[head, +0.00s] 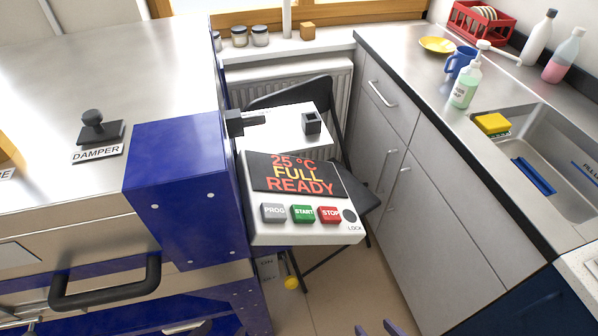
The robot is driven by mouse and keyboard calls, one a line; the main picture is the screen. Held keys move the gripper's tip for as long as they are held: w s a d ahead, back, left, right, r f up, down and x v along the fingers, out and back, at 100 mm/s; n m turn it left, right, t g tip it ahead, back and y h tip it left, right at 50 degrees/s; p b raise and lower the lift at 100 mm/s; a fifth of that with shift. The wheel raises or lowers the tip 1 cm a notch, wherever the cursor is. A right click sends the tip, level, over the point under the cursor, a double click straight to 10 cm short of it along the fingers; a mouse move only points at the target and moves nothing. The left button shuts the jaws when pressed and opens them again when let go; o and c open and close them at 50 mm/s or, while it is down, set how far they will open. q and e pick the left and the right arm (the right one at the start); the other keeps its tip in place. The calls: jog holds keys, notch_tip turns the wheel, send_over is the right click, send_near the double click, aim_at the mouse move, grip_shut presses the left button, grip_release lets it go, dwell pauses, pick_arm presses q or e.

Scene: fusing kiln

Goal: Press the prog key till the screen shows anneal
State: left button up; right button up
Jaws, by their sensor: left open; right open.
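The control box (300,233) is a white sloped panel on the side of the blue kiln housing. Its dark screen (262,182) reads "25 °C", "FULL", "READY" in red, yellow and orange letters. Below the screen are the grey PROG key (273,212), the green START key (302,214) and the red STOP key (329,214). A round black LOCK spot (349,216) is at the right. My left gripper (186,328) and my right gripper (380,329) show only as tips at the bottom edge, both open, well below the panel and touching no key.
The blue kiln (185,180) with its black handle (105,285) and damper knob (94,125) fills the left. A dark folding chair (300,92) stands behind the control box. A counter with a sink (545,140) runs along the right. Floor shows below the panel.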

pick_arm(q)
jog(key=shift+w+r, duration=0.1)
jog(key=shift+r, duration=0.05)
jog(key=shift+d, duration=0.1)
grip_shut()
dwell(0.7)
dwell(0.9)
